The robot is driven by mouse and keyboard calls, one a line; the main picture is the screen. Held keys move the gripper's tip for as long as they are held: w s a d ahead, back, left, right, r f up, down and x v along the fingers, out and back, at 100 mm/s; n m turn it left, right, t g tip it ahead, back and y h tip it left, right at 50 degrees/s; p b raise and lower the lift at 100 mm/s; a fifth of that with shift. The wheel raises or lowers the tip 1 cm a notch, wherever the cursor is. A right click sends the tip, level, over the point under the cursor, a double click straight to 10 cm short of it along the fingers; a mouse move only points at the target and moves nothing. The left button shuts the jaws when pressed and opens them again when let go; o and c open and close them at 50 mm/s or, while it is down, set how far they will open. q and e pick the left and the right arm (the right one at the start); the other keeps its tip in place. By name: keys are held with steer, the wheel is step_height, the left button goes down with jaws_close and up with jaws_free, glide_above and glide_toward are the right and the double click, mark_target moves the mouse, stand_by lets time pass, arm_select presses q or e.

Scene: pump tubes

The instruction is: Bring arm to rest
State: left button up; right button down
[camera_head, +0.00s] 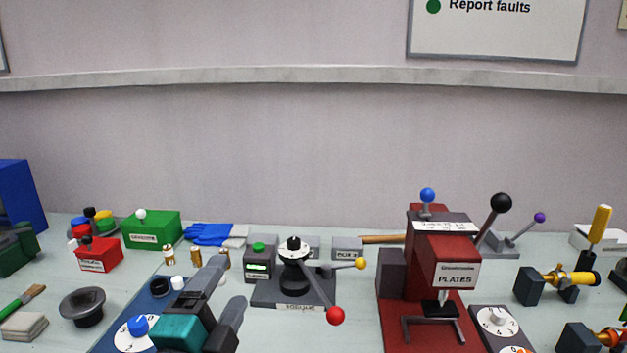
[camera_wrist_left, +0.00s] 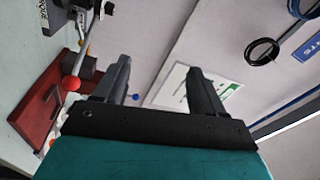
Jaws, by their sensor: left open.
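My left gripper (camera_head: 222,300) is low in the middle of the head view, with its teal body above the blue board (camera_head: 108,340) and its dark fingers pointing away toward the back of the bench. The left wrist view shows the two fingers (camera_wrist_left: 160,88) spread apart with nothing between them. The torque stand (camera_head: 290,290), with its red-ball and yellow-ball levers, stands just right of the fingers. I cannot tell the exact gap between them. My right gripper does not show in either view.
A red press (camera_head: 440,275) with a black-knobbed lever stands right of centre. A green box (camera_head: 152,230), a red box (camera_head: 98,255) and a black round dish (camera_head: 83,306) are at the left. Small brass fittings (camera_head: 196,256) stand near the fingers.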

arm_select(q)
steer(key=s+a+f+n+g+y, duration=0.2)
steer(key=s+a+f+n+g, duration=0.25)
steer(key=f, duration=0.35)
steer(key=s+a+f+n+g+y, duration=0.2)
steer(key=s+a+f+n+g, duration=0.15)
steer(key=f+n, duration=0.3)
steer(key=s+f+n+g, duration=0.4)
steer(key=s+f+g, duration=0.4)
steer(key=s, duration=0.5)
steer(key=w+d+f+t+h, duration=0.2)
steer(key=w+f+t, duration=0.4)
steer(key=f, duration=0.4)
steer(key=shift+w+d+t+h, duration=0.15)
steer(key=shift+w+t+h, duration=0.2)
steer(key=shift+t, duration=0.55)
